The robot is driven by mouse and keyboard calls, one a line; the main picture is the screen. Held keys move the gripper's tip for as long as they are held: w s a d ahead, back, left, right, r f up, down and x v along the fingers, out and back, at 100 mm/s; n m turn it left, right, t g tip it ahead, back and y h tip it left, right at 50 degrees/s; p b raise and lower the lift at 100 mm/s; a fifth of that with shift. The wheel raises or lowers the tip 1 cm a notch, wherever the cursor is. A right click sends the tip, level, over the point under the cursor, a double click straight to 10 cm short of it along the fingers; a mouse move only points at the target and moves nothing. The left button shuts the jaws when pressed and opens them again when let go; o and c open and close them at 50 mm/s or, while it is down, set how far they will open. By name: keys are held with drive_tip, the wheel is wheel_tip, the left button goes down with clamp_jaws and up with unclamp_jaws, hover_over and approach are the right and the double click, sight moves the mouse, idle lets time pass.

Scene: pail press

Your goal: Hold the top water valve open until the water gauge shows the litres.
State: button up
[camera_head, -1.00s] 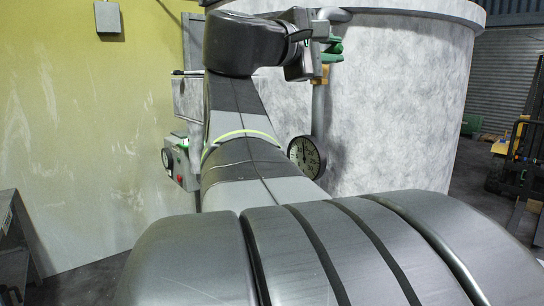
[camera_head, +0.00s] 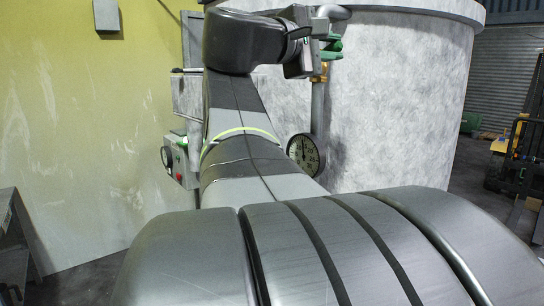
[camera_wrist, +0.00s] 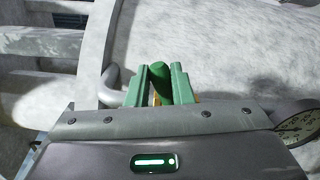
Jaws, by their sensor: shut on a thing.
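The top water valve's dark green handle (camera_wrist: 160,76) sits between the two lighter green fingers of my gripper (camera_wrist: 159,88) in the wrist view. My gripper is shut on it. In the head view my gripper (camera_head: 332,48) is at the upper pipe against the pale tank, just above the brass valve body (camera_head: 319,75). The handle's full angle is hidden there by my gripper. The round water gauge (camera_head: 304,153) is lower on the pipe, its needle near the top of the dial. Part of the gauge (camera_wrist: 298,126) shows at the wrist view's right edge. Its figures are too small to read surely.
The large mottled tank (camera_head: 400,100) fills the right middle. A control box with a red button (camera_head: 181,160) is on the left, before a yellow-green wall (camera_head: 70,120). A forklift (camera_head: 520,160) stands far right.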

drive_tip(key=shift+f, duration=0.1)
drive_tip(key=shift+c, duration=0.2)
drive_tip(key=f+b, duration=0.2)
drive_tip(key=shift+s+d+f+b, duration=0.2)
drive_tip(key=shift+f+b, duration=0.1)
drive_tip(key=shift+f, duration=0.1)
drive_tip(key=o, duration=0.9)
drive_tip(key=shift+r, duration=0.1)
drive_tip(key=shift+b+v, duration=1.35)
drive_tip(key=shift+v, duration=5.65)
drive_tip(key=shift+d, duration=0.1)
drive_tip(key=p+x, duration=0.2)
drive_tip(key=x, duration=1.1)
drive_tip(key=shift+p, duration=0.35)
